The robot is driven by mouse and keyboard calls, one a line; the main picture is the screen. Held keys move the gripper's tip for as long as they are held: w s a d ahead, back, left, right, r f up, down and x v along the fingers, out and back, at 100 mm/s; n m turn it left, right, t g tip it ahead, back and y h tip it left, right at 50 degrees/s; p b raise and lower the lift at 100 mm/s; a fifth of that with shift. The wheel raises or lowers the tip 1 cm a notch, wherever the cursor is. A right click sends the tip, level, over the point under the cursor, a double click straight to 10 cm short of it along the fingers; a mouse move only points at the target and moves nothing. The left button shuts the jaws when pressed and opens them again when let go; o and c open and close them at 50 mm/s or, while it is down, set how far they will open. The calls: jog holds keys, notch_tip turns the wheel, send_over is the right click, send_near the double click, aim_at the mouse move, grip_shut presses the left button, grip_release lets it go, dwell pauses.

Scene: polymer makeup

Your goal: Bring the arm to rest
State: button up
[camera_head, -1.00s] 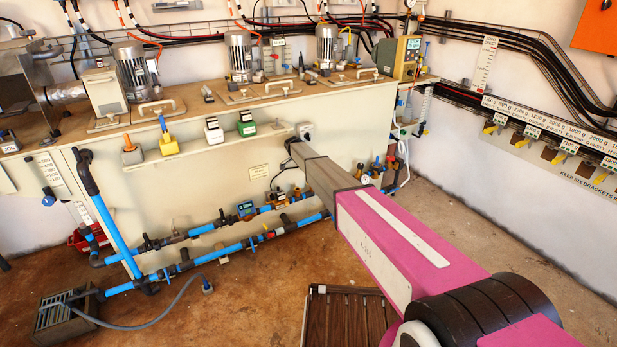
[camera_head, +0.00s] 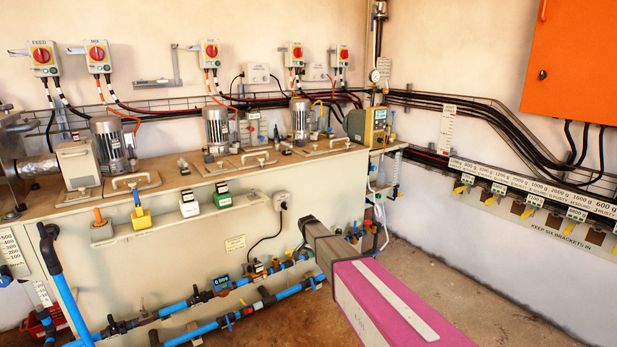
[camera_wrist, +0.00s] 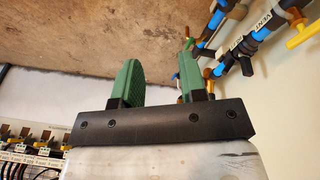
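My gripper (camera_wrist: 159,68) shows in the wrist view as two green fingers on a dark bar. The fingers stand apart, and nothing is seen between them. Brown floor lies beyond the fingers, with blue pipes to their right. In the head view, my pink and grey arm reaches from the bottom right toward the front of the long bench (camera_head: 180,262). My gripper cannot be made out there.
Blue pipes (camera_head: 205,327) with valves run low along the bench front. Motors (camera_head: 216,128) and lidded hatches stand on the bench top. A labelled bracket rack (camera_head: 536,190) and an orange cabinet (camera_head: 575,65) are on the right wall. Open floor (camera_head: 440,270) lies right of the arm.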

jog(key=s+d+r+n+y, duration=0.1)
jog(key=s+d, duration=0.4)
jog(key=s, duration=0.6)
jog(key=s+d+r+n, duration=0.3)
jog(key=s+d, duration=0.2)
jog(key=s, duration=0.6)
jog(key=s+d+r+n+g+y, duration=0.1)
jog(key=s+d+r+n, duration=0.1)
jog(key=s+d, duration=0.4)
jog(key=s+n, duration=0.1)
jog(key=s, duration=0.4)
jog(key=shift+s+r+y, duration=0.3)
